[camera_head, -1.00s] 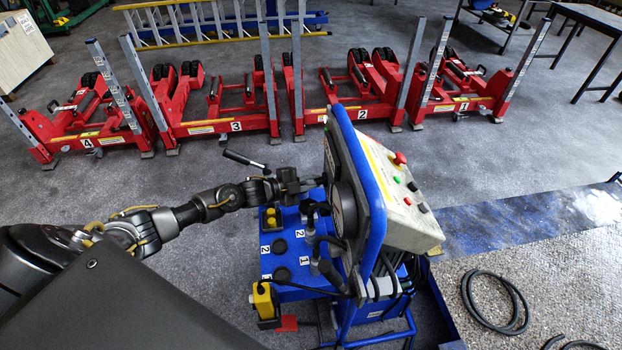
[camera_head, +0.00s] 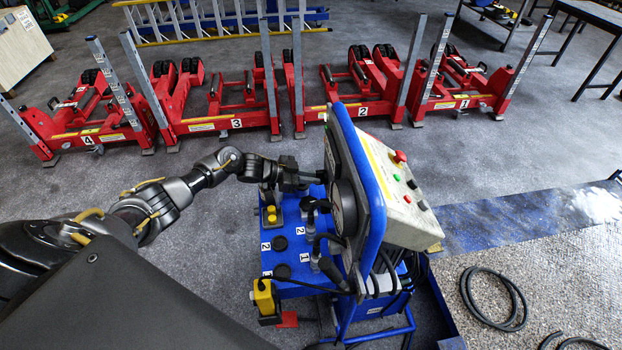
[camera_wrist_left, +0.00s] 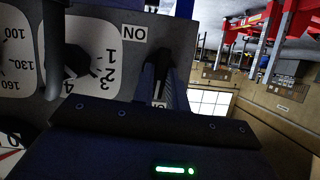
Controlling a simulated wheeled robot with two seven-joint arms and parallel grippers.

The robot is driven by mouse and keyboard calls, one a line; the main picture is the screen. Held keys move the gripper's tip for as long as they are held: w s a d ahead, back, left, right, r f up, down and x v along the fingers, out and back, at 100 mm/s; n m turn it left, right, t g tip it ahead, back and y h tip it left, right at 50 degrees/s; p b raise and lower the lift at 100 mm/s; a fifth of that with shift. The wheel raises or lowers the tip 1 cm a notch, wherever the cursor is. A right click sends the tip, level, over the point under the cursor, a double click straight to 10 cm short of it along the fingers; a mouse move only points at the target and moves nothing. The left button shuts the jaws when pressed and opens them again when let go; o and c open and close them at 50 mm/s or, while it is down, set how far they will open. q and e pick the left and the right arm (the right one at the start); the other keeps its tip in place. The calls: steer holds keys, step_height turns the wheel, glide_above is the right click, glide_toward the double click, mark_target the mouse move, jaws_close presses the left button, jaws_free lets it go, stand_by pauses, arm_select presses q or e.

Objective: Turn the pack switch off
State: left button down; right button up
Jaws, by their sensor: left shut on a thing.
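The blue-framed control unit (camera_head: 374,205) stands right of centre in the head view, its dial side facing my left arm. My left gripper (camera_head: 312,178) reaches that side from the left, near the top of the panel. In the left wrist view its shut fingers (camera_wrist_left: 167,82) are at the panel, beside an ON label (camera_wrist_left: 134,33) that appears inverted. A second label lies partly hidden near the fingers. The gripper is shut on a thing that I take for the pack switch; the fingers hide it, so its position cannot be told. My right gripper is not in view.
A dark knob (camera_wrist_left: 76,60) with a 1-to-4 scale sits close to the left gripper. A red button (camera_head: 399,157) is on the sloped panel. Red numbered jacks (camera_head: 215,105) line the floor behind. A black hose (camera_head: 515,300) lies at right.

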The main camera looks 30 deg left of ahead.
arm_select(q)
steer(key=shift+n+g, duration=0.3)
steer(key=shift+n, duration=0.1)
stand_by(0.3)
steer(key=c, duration=1.4)
jaws_free()
steer(key=shift+a, duration=0.1)
steer(key=b+v, duration=0.2)
steer(key=v, duration=0.8)
steer(key=shift+s+a, duration=0.2)
steer(key=shift+a, duration=0.1)
steer(key=shift+d, duration=0.1)
